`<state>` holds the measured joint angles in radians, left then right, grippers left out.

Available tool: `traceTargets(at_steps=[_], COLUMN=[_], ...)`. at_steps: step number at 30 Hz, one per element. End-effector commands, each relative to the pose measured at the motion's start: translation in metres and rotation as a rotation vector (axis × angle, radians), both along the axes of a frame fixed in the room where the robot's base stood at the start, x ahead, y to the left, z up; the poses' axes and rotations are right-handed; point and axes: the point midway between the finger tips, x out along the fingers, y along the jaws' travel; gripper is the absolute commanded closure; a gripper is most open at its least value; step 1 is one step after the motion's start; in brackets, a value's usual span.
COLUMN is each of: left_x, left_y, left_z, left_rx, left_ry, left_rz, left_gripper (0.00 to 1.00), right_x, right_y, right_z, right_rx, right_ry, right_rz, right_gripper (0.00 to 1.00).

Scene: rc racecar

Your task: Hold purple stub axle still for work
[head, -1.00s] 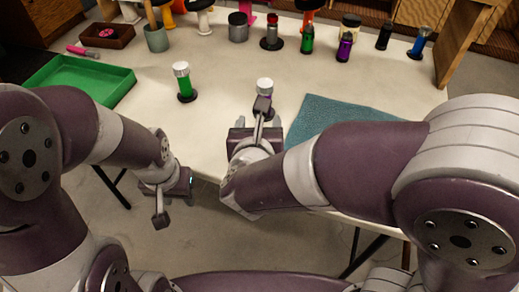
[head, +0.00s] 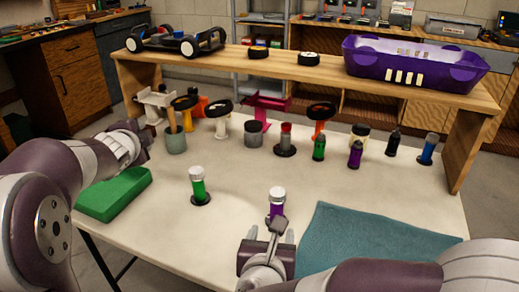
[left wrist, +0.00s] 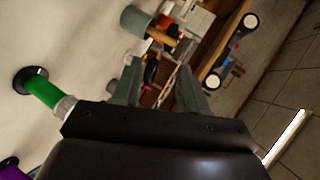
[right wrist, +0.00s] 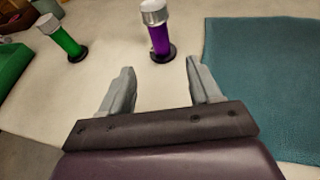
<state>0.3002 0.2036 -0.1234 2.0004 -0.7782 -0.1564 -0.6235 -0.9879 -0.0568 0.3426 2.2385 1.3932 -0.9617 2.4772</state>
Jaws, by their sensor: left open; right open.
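The purple stub axle (head: 277,204), a purple post with a silver cap, stands upright on a dark disc near the table's front middle. It also shows in the right wrist view (right wrist: 160,40). My right gripper (head: 268,236) is open, directly in front of it; in the right wrist view its two fingers (right wrist: 160,67) point at the axle with nothing between them, and the axle stands beyond their tips. My left gripper (left wrist: 162,80) is open and empty, raised at the left, its fingers pointing towards the back of the table.
A similar green post (head: 198,188) stands left of the purple one. A teal mat (head: 370,245) lies to the right, a green tray (head: 112,196) to the left. Several parts and bottles line the back, below a wooden shelf (head: 220,60) bearing a purple car body (head: 412,65).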

Motion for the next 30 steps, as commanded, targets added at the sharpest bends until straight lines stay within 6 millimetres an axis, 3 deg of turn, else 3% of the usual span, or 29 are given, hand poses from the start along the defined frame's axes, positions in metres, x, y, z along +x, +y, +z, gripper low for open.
traceTargets(at_steps=[1, 4, 6, 9, 12, 13, 15, 18, 19, 24, 30], left_x=[0.023, 0.056, 0.067, 0.063, 0.032, 0.021, -0.004, -0.028, -0.033, -0.047, -0.049], left_y=[-0.022, -0.082, -0.133, -0.213, -0.286, -0.300, -0.314, -0.309, -0.305, -0.285, -0.281], left_z=[0.023, 0.067, 0.091, 0.107, 0.093, 0.083, 0.058, 0.031, 0.026, 0.013, 0.012], left_rx=[0.119, 0.398, 0.609, 0.943, 1.324, 1.431, 1.646, 1.844, -1.864, -1.639, -1.603], left_ry=[-0.065, -0.214, -0.326, -0.500, -0.686, -0.732, -0.807, -0.839, 0.828, 0.650, 0.620], left_rz=[-0.135, -0.444, -0.677, -1.048, -1.501, -1.640, -1.942, -2.303, 2.371, 2.248, 2.233], left_gripper=[0.57, 0.57, 0.57, 0.57, 0.57, 0.57, 0.57, 0.57, 0.57, 0.57, 0.57], right_x=[0.000, 0.000, 0.000, 0.000, 0.000, 0.000, 0.000, 0.000, 0.000, 0.001, 0.025], right_y=[0.000, 0.000, 0.000, 0.000, 0.000, 0.000, 0.000, 0.000, 0.000, 0.000, -0.003], right_z=[0.000, 0.000, 0.000, 0.000, 0.000, 0.000, 0.000, 0.000, 0.000, 0.000, -0.011], right_rx=[0.000, 0.000, 0.000, 0.000, 0.000, 0.000, 0.000, 0.000, 0.000, 0.000, -0.003], right_ry=[0.000, 0.000, 0.000, 0.000, 0.000, 0.000, 0.000, 0.000, 0.000, 0.000, 0.002], right_rz=[0.000, 0.000, 0.000, 0.000, 0.000, 0.000, 0.000, 0.000, 0.000, 0.000, -0.004], right_gripper=[0.37, 0.37, 0.37, 0.37, 0.37, 0.37, 0.37, 0.37, 0.37, 0.37, 0.37])
